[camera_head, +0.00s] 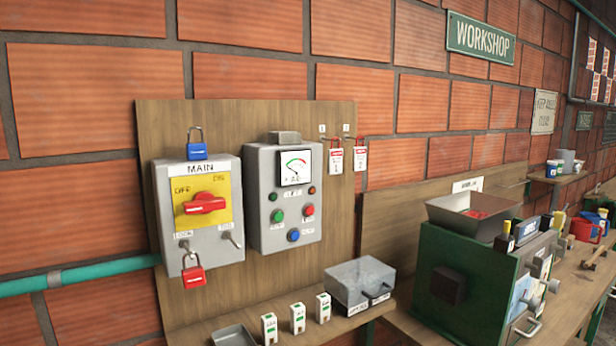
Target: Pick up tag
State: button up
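Two red and white tags hang from hooks on the wooden backboard, right of the grey control box. The left tag (335,160) and the right tag (360,159) hang side by side, apart from each other. Their print is too small to read. Three small white blocks with green marks, which may also be tags, stand on the shelf below: left (269,329), middle (298,319) and right (323,308). My gripper is not in view.
The MAIN switch box (201,212) carries a blue padlock (197,145) on top and a red padlock (193,272) below. The control box (284,195) stands beside it.

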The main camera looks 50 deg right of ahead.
aim_at(334, 155)
jog(key=k+z, duration=0.15)
jog(key=z, duration=1.35)
